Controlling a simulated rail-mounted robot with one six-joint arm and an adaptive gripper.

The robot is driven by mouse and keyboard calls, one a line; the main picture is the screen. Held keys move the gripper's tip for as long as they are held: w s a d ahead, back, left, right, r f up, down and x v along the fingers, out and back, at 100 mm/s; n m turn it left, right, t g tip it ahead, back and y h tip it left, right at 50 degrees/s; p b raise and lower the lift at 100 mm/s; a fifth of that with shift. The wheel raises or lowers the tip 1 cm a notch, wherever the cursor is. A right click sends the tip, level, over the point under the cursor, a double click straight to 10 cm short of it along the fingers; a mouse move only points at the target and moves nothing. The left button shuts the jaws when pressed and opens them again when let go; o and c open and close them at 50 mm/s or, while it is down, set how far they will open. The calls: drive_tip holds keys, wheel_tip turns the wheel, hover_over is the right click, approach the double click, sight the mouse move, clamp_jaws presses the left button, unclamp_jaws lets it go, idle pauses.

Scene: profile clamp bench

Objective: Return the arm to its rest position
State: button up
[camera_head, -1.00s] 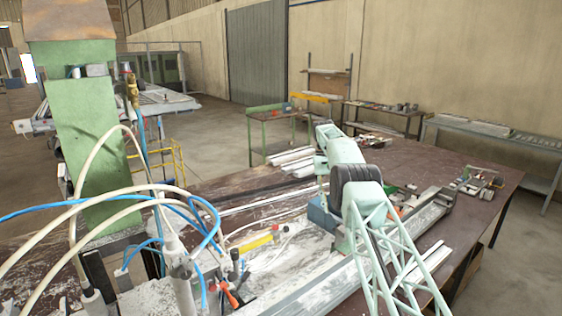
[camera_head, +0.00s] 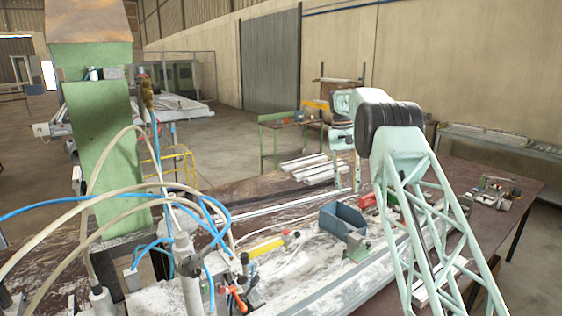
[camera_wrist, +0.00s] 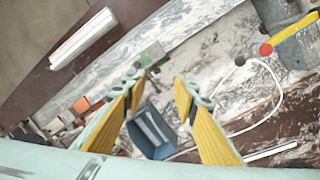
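My arm shows at the right of the head view, with its pale green lattice link (camera_head: 420,230) and a black-banded joint (camera_head: 390,125) raised above the bench. My gripper (camera_wrist: 161,80) shows in the wrist view with its two yellow-sided fingers spread apart and nothing between the tips. In the head view I cannot make the fingers out. Beyond the fingers in the wrist view is a blue open bin (camera_wrist: 152,135), partly overlapped by the left finger. The bin also stands on the bench in the head view (camera_head: 342,220), left of the lattice link, apart from the arm.
The brown bench (camera_head: 500,165) carries a long pale profile rail (camera_head: 330,285), white profiles (camera_head: 312,168) and a yellow tool with a red end (camera_head: 268,245). A green column (camera_head: 105,150) with looping hoses and cables stands at left. The air above the bench middle is open.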

drive_tip(key=s+a+r+t+b, duration=0.1)
drive_tip(key=s+r+b, duration=0.2)
drive_tip(key=s+r, duration=0.7)
drive_tip(key=s+a+r+t+b, duration=0.1)
drive_tip(key=s+a+r+b, duration=0.1)
drive_tip(key=s+r, duration=0.85)
drive_tip(key=s+b, duration=0.2)
drive_tip(key=s, duration=1.2)
drive_tip(key=s+a+f+n+t+y+b, duration=0.1)
drive_tip(key=s+f+b, duration=0.1)
drive_tip(key=s, duration=0.9)
drive_tip(key=s+a+f+t+b, duration=0.1)
drive_tip(key=s+f, duration=0.2)
drive_tip(key=s, duration=0.8)
drive_tip(key=s+f+b, duration=0.1)
drive_tip(key=s+f, duration=0.5)
drive_tip(key=s, duration=0.4)
drive_tip(key=s+f+t+b, duration=0.1)
drive_tip(key=s+f+b, duration=0.1)
drive_tip(key=s+f, duration=0.4)
drive_tip(key=s, duration=0.4)
drive_tip(key=shift+a+f, duration=0.4)
drive_tip(key=shift+c, duration=0.2)
